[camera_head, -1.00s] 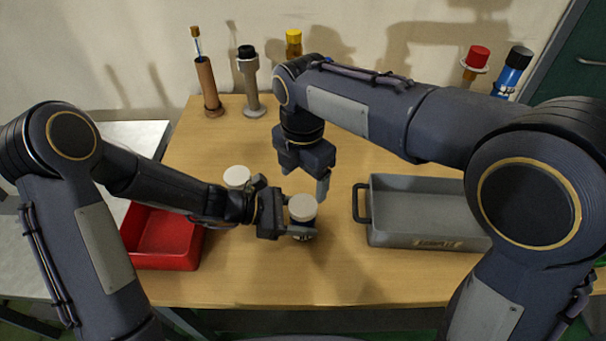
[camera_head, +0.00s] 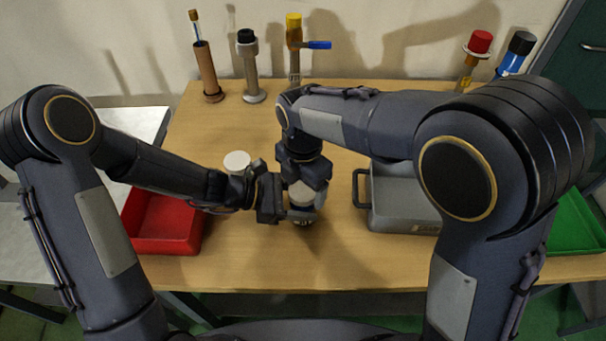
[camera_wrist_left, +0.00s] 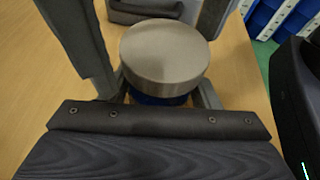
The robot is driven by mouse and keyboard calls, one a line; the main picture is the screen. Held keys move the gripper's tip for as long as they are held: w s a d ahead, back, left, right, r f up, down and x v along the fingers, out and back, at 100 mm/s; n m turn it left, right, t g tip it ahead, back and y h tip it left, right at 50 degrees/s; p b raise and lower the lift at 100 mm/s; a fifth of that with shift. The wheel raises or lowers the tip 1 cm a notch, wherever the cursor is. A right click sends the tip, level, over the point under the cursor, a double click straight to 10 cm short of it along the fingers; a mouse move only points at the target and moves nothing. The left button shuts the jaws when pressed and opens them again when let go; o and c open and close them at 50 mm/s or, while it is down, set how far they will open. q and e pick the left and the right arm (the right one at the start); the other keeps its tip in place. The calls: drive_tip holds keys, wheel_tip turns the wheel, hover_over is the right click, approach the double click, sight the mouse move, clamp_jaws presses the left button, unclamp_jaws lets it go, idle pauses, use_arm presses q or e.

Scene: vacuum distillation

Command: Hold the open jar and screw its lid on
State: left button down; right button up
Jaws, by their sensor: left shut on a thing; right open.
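A jar with a pale, round lid (camera_head: 299,196) on top is in front of me in the head view, partly covered by both grippers. In the left wrist view the lid (camera_wrist_left: 163,55) looks flat-topped, with a dark blue jar body (camera_wrist_left: 158,99) under it. My left gripper (camera_head: 297,213) is shut on the jar from the left side. My right gripper (camera_head: 304,190) comes down from above, open, with its fingers around the lid. Whether the fingers touch the lid is unclear. How far the lid is screwed on cannot be seen.
A second white round top (camera_head: 237,160) stands behind my left forearm. A red bin (camera_head: 163,240) is at left, a grey tray (camera_head: 400,222) at right, a green tray (camera_head: 575,222) farther right. Several capped tubes stand along the table's back. The front middle of the table is clear.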

drive_tip(key=shift+f, duration=0.15)
drive_tip(key=shift+c, duration=0.3)
drive_tip(key=c, duration=1)
drive_tip(key=m, duration=1.9)
drive_tip(key=shift+m, duration=0.3)
